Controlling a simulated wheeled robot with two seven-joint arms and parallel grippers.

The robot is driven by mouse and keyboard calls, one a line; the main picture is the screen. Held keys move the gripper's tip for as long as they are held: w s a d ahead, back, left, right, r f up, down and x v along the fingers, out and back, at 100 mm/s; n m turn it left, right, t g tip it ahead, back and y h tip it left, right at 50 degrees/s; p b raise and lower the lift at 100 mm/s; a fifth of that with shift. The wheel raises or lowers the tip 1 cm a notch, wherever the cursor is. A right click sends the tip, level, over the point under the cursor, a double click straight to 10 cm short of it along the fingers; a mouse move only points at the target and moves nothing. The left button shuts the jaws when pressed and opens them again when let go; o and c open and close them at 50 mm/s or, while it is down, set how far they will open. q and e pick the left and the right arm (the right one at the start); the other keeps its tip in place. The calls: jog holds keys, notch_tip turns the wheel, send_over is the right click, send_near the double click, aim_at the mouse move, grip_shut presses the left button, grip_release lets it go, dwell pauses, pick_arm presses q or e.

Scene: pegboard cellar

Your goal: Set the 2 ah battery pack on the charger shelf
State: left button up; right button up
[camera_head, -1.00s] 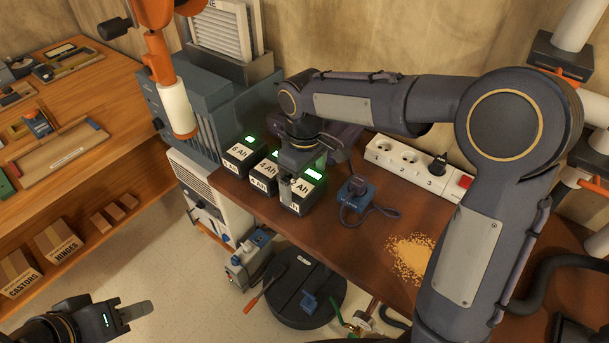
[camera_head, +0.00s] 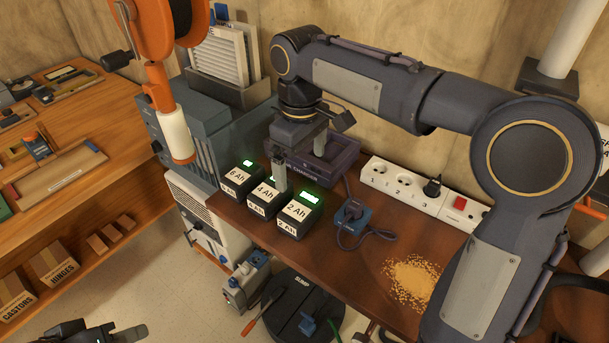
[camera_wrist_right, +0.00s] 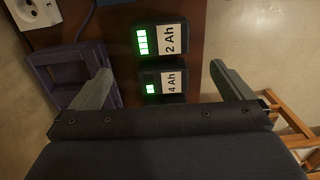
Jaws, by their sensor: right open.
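The 2 Ah battery pack (camera_head: 300,213), a dark block with a white label and green lit display, stands on the brown bench at the right end of a row of packs. It also shows in the right wrist view (camera_wrist_right: 160,41). The purple charger shelf (camera_head: 345,162), marked CHARGER, is behind the row; in the wrist view it is at left (camera_wrist_right: 72,72). My right gripper (camera_head: 300,170) is open and empty, above the 4 Ah pack and the shelf's front. My left gripper (camera_head: 118,332) is at the bottom left, partly cut off; its jaw state is unclear.
The 4 Ah pack (camera_head: 262,199) and 6 Ah pack (camera_head: 239,178) stand left of the 2 Ah pack. A blue plug-like block (camera_head: 351,220) with a cable is right of it. A white power strip (camera_head: 405,186) runs behind. Yellow granules (camera_head: 413,277) lie farther right.

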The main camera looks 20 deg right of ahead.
jog(key=s+d+f+m+t+y, duration=0.1)
jog(key=s+d+m, duration=0.1)
jog(key=s+d, duration=0.3)
jog(key=s+d+m+t+y, duration=0.2)
jog(key=s+d+m, duration=0.1)
jog(key=s, duration=0.5)
jog(key=s+f+m+t, duration=0.2)
jog(key=s+f+m, duration=0.2)
jog(key=s+f, duration=0.3)
jog(key=shift+s+a+t+y, duration=0.3)
jog(key=shift+s+y, duration=0.1)
jog(key=shift+s, duration=0.65)
